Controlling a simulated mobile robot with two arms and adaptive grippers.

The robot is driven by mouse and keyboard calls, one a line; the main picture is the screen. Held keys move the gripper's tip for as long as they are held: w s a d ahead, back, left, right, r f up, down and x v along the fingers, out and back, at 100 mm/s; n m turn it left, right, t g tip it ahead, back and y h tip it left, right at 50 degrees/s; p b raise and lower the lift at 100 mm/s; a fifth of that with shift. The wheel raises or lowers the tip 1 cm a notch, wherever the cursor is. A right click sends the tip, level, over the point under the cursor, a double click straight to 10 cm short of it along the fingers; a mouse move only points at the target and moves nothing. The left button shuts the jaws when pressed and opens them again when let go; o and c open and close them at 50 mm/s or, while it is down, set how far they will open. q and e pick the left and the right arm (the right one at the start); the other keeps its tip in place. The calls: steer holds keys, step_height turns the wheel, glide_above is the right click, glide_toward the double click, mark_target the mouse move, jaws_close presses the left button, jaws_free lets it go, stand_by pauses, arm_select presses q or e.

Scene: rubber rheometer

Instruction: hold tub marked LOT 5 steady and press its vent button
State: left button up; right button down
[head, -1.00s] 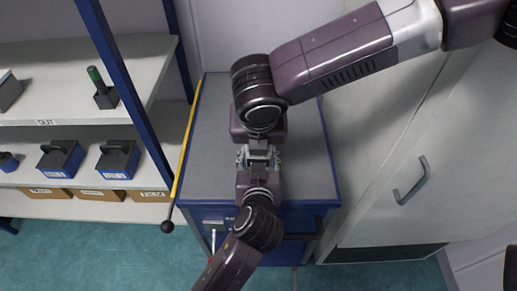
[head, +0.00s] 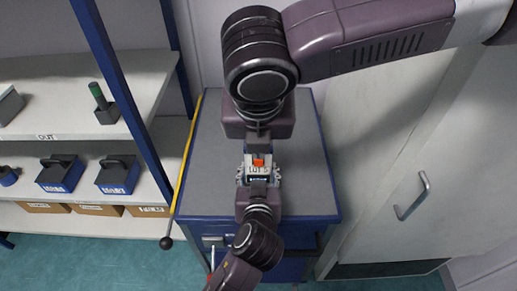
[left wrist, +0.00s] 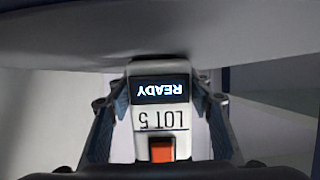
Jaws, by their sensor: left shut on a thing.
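The tub marked LOT 5 (head: 258,171) is small and white, with a red-orange button and a dark screen on its face. It also shows in the left wrist view (left wrist: 145,118), where the screen reads READY upside down and the button (left wrist: 161,149) is at the bottom. My left gripper (head: 258,180) is shut on the tub, with one finger on each side. My right gripper (head: 258,140) is just behind the tub, close to the button (head: 258,162) and seemingly apart from it. Its fingers look narrow from above; I cannot tell their opening.
The tub is over a grey-topped blue cabinet (head: 305,190), whose top is otherwise clear. A yellow bar with a dark knob (head: 166,243) runs along its left edge. Shelves at left hold blue-and-black blocks (head: 118,175) and a green-handled tool (head: 100,100). A pale door with a handle (head: 412,196) is at right.

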arm_select(q)
steer(key=shift+f, duration=0.2)
steer(key=o, duration=1.6)
steer(key=shift+r, duration=0.1)
